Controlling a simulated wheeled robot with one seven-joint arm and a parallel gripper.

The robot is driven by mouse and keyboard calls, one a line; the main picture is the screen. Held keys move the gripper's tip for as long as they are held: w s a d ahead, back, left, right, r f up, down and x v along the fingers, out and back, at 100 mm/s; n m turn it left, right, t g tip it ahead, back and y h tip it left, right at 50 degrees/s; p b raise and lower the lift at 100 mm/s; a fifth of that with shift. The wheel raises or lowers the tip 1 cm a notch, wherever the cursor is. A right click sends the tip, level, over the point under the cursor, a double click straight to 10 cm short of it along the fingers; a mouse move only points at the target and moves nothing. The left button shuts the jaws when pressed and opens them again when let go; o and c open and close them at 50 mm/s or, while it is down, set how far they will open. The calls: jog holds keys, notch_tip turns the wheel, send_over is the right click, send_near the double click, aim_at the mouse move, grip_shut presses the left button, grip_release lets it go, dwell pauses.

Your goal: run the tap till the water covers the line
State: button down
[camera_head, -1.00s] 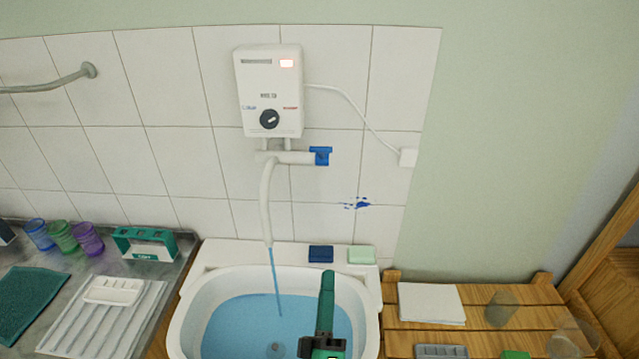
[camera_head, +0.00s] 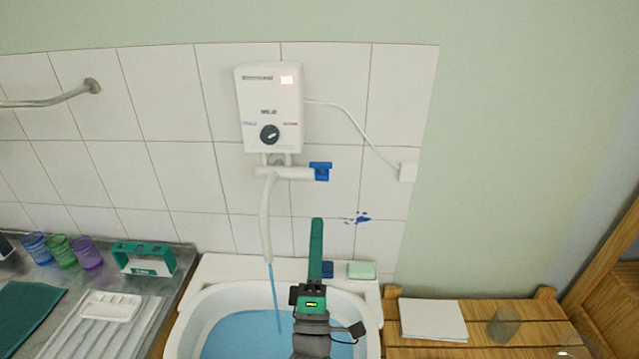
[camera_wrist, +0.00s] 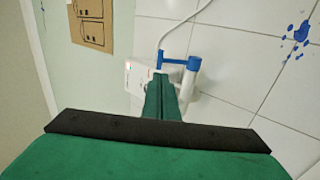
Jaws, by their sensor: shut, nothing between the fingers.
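The water heater (camera_head: 270,105) hangs on the tiled wall with a lit red display. Below it is the tap, with a blue handle (camera_head: 320,171) at the right end of its white body and a curved white spout (camera_head: 265,215). A blue stream of water (camera_head: 275,290) runs from the spout into the white basin (camera_head: 205,285), which holds blue water (camera_head: 240,335). No line shows on the visible basin wall. My green gripper (camera_head: 316,222) is shut and empty, pointing up below the handle. In the wrist view the blue handle (camera_wrist: 180,62) appears just beyond the fingertips.
A dark blue block (camera_head: 327,269) and a green soap (camera_head: 361,270) sit on the basin's back ledge. A wooden slatted bench (camera_head: 480,318) with white paper (camera_head: 432,318) stands right. Cups and a steel draining counter (camera_head: 60,285) lie left.

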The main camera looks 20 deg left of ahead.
aim_at(320, 168)
jog(key=x, duration=0.9)
jog(key=shift+w+r, duration=0.1)
jog(key=shift+w+a+r, duration=0.2)
jog(key=shift+r, duration=0.1)
jog(key=shift+w+r, duration=0.3)
jog(key=shift+w, duration=0.15)
jog(key=shift+r, duration=0.1)
